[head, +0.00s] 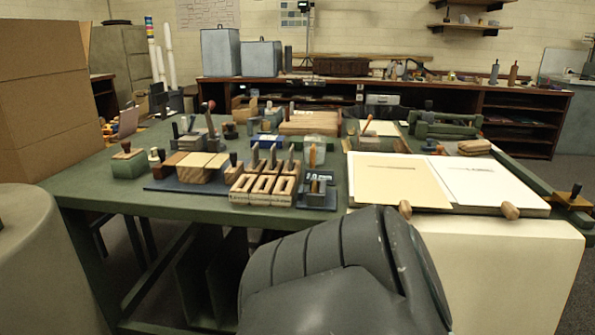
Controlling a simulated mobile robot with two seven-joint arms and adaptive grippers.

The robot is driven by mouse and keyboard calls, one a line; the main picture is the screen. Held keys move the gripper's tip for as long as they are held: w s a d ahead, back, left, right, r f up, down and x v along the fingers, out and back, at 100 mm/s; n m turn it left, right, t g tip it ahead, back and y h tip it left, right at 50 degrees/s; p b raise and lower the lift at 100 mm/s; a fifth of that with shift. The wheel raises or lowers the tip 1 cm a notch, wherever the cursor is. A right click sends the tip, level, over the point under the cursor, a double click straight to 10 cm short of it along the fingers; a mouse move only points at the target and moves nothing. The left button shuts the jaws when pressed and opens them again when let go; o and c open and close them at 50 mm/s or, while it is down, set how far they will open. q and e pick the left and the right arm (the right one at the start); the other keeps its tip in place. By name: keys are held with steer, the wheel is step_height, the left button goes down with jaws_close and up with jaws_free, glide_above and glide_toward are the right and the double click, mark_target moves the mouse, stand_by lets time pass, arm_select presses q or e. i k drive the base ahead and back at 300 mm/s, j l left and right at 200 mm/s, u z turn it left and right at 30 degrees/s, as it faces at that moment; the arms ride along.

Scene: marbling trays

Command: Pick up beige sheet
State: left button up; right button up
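The beige sheet (398,188) lies flat on the right part of the green worktable, with a short dark line of marks near its upper middle. A white sheet (485,183) lies directly to its right, and their edges meet or slightly overlap. Two rounded wooden knobs, a left one (405,209) and a right one (509,210), sit at the front edge near the sheets. Neither of my grippers shows in the head view, so I cannot see whether they are open or shut.
A dark grey ribbed rounded form (335,265) fills the lower middle, in front of the table. Wooden blocks with upright handles (264,184) crowd the table (120,204) left of the sheets. A cardboard box (45,100) stands at the left. A green press-like frame (440,127) stands behind the sheets.

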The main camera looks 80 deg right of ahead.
mark_target(405, 183)
steer(key=z, duration=3.2)
steer(key=l, duration=0.1)
